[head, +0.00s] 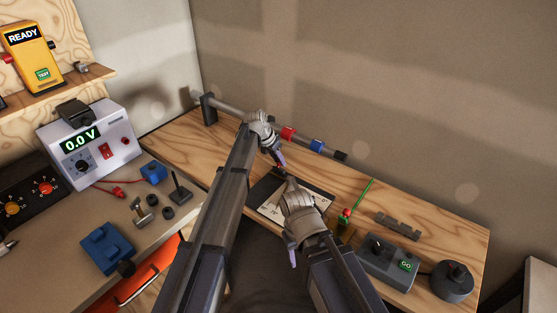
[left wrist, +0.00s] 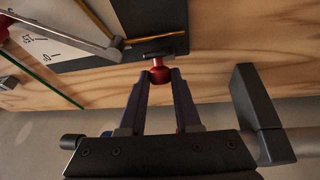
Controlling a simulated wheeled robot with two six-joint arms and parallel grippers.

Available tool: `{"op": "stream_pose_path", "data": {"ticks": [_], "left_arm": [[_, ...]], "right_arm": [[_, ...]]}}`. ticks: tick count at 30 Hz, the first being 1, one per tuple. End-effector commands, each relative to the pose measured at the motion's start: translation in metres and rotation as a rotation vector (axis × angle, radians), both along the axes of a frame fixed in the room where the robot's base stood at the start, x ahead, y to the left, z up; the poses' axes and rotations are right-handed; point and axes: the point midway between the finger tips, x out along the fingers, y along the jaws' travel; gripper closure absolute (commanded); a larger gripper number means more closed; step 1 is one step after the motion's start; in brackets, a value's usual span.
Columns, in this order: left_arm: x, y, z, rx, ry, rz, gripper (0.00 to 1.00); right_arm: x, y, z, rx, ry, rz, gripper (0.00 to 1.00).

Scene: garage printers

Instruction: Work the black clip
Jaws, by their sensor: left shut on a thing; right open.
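My left gripper (head: 280,161) reaches down from the left over the dark board with a white dial sheet (head: 318,199). In the left wrist view its two fingers (left wrist: 159,82) are shut on a small red knob (left wrist: 158,72). A short dark bar (left wrist: 155,56) lies at the knob, near the edge of the dark board (left wrist: 150,18). I cannot tell whether this bar is the black clip. My right gripper (head: 293,257) is open beside the board, nearer to me, and its hand covers part of the dial sheet.
A rail with a red block (head: 288,133), a blue block (head: 316,145) and a black end (head: 341,156) runs along the wall. A green rod (head: 361,192) leans up at right. A grey box with a GO button (head: 390,262) and a dark round knob (head: 453,281) stand farther right.

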Motion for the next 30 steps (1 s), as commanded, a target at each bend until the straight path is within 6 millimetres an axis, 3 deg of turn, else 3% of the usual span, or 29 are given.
{"op": "stream_pose_path", "data": {"ticks": [5,13,26,27,30], "left_arm": [[0.004,-0.002,0.002,0.017,0.024,-0.001,1.0],[0.019,-0.012,0.0,0.161,0.221,-0.003,1.0],[0.016,-0.011,-0.002,0.201,0.275,0.001,1.0],[0.016,-0.011,-0.002,0.2,0.274,0.001,0.65],[0.016,-0.011,-0.002,0.2,0.274,0.001,0.54]], "right_arm": [[0.0,0.0,0.004,0.0,0.0,0.0,0.5],[0.0,0.0,0.014,0.0,0.0,0.0,0.5],[0.0,0.0,0.014,0.0,0.0,0.0,0.5],[0.0,0.0,0.014,0.0,0.0,0.0,0.5],[0.0,0.0,0.014,0.0,0.0,0.0,0.5]]}}
